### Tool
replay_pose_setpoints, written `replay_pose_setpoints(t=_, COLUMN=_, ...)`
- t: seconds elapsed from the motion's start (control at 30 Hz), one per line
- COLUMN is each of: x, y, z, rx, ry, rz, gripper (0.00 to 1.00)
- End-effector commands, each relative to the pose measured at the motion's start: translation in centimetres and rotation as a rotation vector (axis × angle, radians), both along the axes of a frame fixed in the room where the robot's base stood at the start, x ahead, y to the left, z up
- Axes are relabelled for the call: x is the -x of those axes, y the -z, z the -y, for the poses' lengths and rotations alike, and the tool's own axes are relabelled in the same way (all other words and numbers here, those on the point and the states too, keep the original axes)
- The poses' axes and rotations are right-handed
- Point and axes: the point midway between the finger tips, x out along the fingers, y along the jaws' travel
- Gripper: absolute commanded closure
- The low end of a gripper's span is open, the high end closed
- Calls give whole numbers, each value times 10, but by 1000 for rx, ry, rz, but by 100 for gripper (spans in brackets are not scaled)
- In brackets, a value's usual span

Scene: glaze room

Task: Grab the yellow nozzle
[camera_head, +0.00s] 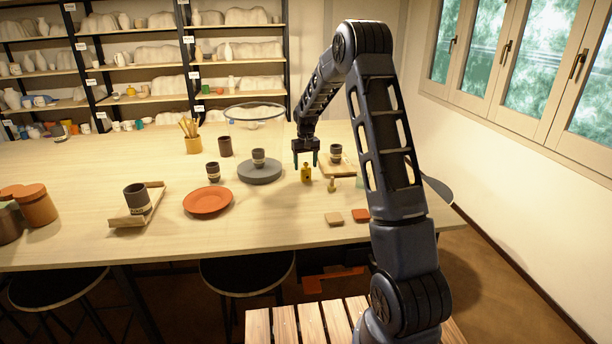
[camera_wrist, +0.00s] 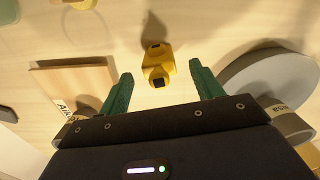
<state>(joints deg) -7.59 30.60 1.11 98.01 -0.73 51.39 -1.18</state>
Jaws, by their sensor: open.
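The yellow nozzle (camera_head: 306,173) stands on the wooden table, to the right of the grey round turntable (camera_head: 260,174). In the wrist view the yellow nozzle (camera_wrist: 158,66) lies ahead of and between the two green fingers, with dark ends or openings on it. My gripper (camera_head: 306,158) is just above the nozzle in the head view. In the wrist view my gripper (camera_wrist: 164,88) is open, with nothing between its fingers. I see no contact with the nozzle.
A dark cup (camera_head: 259,156) stands on the turntable, close left of my gripper. Another dark cup (camera_head: 337,153) stands on a wooden board at right. A small brass-coloured item (camera_head: 331,185) stands nearby. An orange plate (camera_head: 207,201) lies further left.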

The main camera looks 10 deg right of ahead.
Motion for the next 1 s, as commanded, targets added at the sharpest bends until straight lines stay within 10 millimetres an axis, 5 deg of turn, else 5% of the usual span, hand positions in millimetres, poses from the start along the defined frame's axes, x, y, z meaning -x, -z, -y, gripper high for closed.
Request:
replay_pose_setpoints(t=0.33, x=1, y=42, z=2, rx=0, ry=0, rz=-2, gripper=35)
replay_pose_setpoints(t=0.6, x=1, y=48, z=2, rx=0, ry=0, rz=0, gripper=35)
replay_pose_setpoints(t=0.87, x=1, y=48, z=2, rx=0, ry=0, rz=0, gripper=82)
replay_pose_setpoints(t=1.0, x=1, y=47, z=2, rx=0, ry=0, rz=0, gripper=83)
